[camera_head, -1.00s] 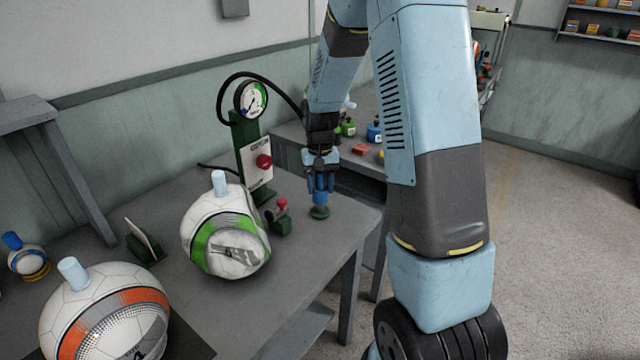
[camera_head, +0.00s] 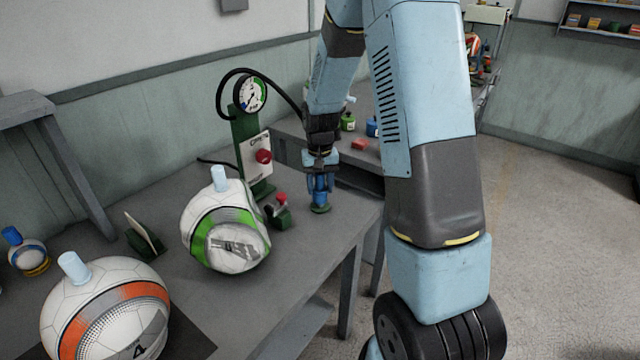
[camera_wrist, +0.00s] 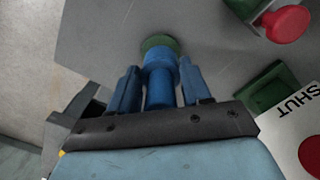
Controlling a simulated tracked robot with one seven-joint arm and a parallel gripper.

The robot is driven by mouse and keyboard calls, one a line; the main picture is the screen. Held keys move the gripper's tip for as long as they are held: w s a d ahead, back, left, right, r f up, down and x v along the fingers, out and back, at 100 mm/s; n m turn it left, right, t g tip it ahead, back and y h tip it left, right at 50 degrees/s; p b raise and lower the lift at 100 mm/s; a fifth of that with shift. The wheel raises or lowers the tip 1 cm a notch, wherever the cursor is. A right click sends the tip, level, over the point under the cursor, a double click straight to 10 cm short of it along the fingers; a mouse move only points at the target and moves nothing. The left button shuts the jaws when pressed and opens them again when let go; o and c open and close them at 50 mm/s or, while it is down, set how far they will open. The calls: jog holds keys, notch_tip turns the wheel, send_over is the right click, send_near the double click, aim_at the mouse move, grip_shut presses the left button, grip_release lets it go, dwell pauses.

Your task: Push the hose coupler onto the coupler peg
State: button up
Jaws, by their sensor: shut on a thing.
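The hose coupler (camera_wrist: 160,82) is a blue cylinder with a wider collar, between my fingers in the wrist view. My gripper (camera_head: 320,187) is shut on it, pointing down over the right part of the bench. The green round base of the coupler peg (camera_head: 320,208) lies directly below the coupler on the bench. It also shows in the wrist view (camera_wrist: 160,42), lined up with the coupler's end. The coupler looks upright and at or very near this base. The peg's shaft is hidden, so I cannot tell how deep it sits.
Left of my gripper are a small green stand with a red knob (camera_head: 281,197) and the green gauge post (camera_head: 244,150), with a black hose (camera_head: 219,95). A green-striped ball (camera_head: 225,232) and an orange-striped ball (camera_head: 105,312) sit farther left. Bare bench (camera_head: 290,265) lies in front.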

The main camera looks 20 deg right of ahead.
jog(key=shift+f, duration=0.75)
jog(key=o, duration=1.2)
jog(key=shift+o, duration=0.2)
jog(key=shift+r, duration=0.1)
jog(key=r, duration=1.3)
jog(key=shift+w+r, duration=0.1)
jog(key=shift+w, duration=0.2)
jog(key=shift+r, duration=0.2)
